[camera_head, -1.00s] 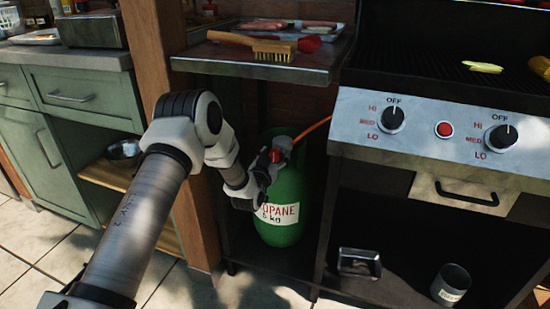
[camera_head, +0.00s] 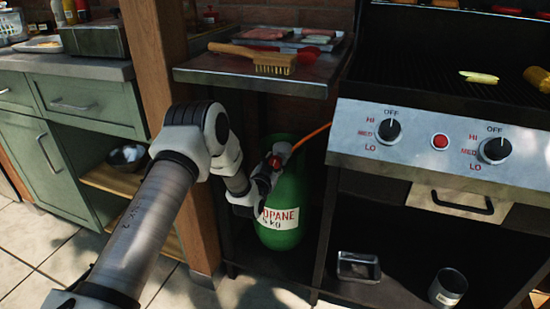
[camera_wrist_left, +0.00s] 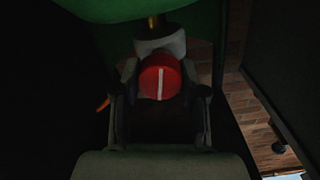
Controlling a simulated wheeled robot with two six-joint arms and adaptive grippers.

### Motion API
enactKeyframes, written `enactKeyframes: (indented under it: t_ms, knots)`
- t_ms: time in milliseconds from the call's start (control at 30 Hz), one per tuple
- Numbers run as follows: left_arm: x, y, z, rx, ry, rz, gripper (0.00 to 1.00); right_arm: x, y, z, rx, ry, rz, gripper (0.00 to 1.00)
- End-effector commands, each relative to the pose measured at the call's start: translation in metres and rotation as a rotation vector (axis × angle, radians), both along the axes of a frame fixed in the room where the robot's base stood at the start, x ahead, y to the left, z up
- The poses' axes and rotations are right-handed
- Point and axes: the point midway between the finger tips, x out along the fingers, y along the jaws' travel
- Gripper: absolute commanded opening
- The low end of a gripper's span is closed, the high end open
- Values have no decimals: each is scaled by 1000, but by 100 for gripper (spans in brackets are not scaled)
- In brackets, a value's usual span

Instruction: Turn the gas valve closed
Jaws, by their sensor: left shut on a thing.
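The green propane cylinder (camera_head: 284,208) stands upright on the lower shelf beside the grill. The red valve knob (camera_head: 274,163) shows at its top, next to the grey regulator (camera_head: 283,147). In the left wrist view the red knob (camera_wrist_left: 160,79) faces the camera, its white line close to upright in the picture. My left gripper (camera_head: 266,176) is at the knob; in the wrist view the fingers (camera_wrist_left: 160,88) stand on both sides of it, shut on it. The gripper and wrist hide part of the cylinder. My right gripper is not in view.
An orange hose (camera_head: 312,134) runs from the regulator toward the grill. A wooden post (camera_head: 181,210) stands left of the cylinder, and a metal side shelf (camera_head: 215,75) with a brush (camera_head: 256,58) is above. The grill panel (camera_head: 465,154) is to the right.

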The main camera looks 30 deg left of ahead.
Motion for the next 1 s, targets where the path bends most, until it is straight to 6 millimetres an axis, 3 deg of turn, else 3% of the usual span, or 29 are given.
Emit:
enactKeyframes:
  t_ms: [33, 300, 1000]
  knots:
    - [0, 0, 5, 38, 10, -1, 8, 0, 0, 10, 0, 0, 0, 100]
    - [0, -1, 4, 285, 70, -1, 8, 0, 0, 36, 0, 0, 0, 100]
    - [1, -3, 1, 927, 224, -1, 8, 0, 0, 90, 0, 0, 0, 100]
